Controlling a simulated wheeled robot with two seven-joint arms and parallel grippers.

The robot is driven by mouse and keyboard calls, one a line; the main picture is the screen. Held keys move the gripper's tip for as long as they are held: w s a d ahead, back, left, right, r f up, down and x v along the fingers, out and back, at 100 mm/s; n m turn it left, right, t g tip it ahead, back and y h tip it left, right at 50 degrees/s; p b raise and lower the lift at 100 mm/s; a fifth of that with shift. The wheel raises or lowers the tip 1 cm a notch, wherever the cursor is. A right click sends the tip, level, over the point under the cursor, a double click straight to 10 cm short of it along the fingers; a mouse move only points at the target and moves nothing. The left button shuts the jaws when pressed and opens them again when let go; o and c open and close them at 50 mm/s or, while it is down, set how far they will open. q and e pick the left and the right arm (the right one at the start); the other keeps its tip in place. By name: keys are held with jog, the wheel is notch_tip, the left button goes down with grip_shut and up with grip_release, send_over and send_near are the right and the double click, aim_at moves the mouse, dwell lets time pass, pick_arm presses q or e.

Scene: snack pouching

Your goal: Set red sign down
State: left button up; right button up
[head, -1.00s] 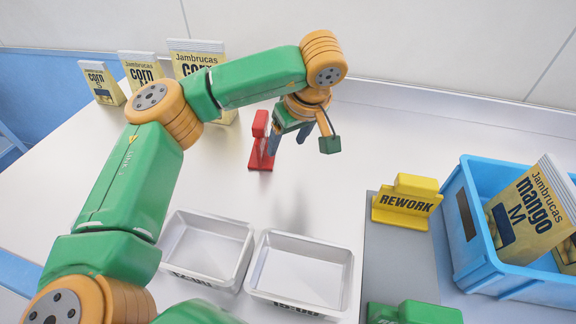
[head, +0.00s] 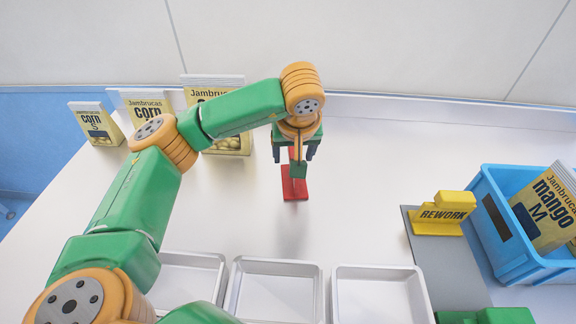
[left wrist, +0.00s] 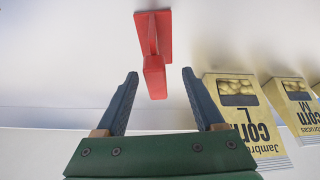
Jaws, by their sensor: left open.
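The red sign (head: 294,186) stands upright on its base on the white table, in the middle behind the trays. My left gripper (head: 297,150) is over and behind it in the head view and hides much of its upper part. The left gripper (left wrist: 157,80) is open and empty. My right gripper is not in view; a green part of my own shows at the bottom right.
Three corn pouches (head: 218,118) stand at the back left. Three white trays (head: 274,292) line the front. A yellow REWORK sign (head: 443,212) stands on a grey mat (head: 440,262), beside a blue crate (head: 508,250) holding mango pouches. The table around the red sign is clear.

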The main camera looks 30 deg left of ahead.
pick_arm(q)
jog(key=x, duration=0.2)
jog(key=p+x, duration=0.1)
jog(key=x, duration=0.1)
jog(key=p+x, duration=0.1)
jog(key=x, duration=0.1)
jog(key=shift+w+d, duration=0.25)
jog(key=shift+w, duration=0.05)
jog(key=shift+w+a+f, duration=0.15)
jog(key=shift+a+f, duration=0.1)
jog(key=shift+d+r, duration=0.1)
jog(key=shift+d, duration=0.05)
grip_shut()
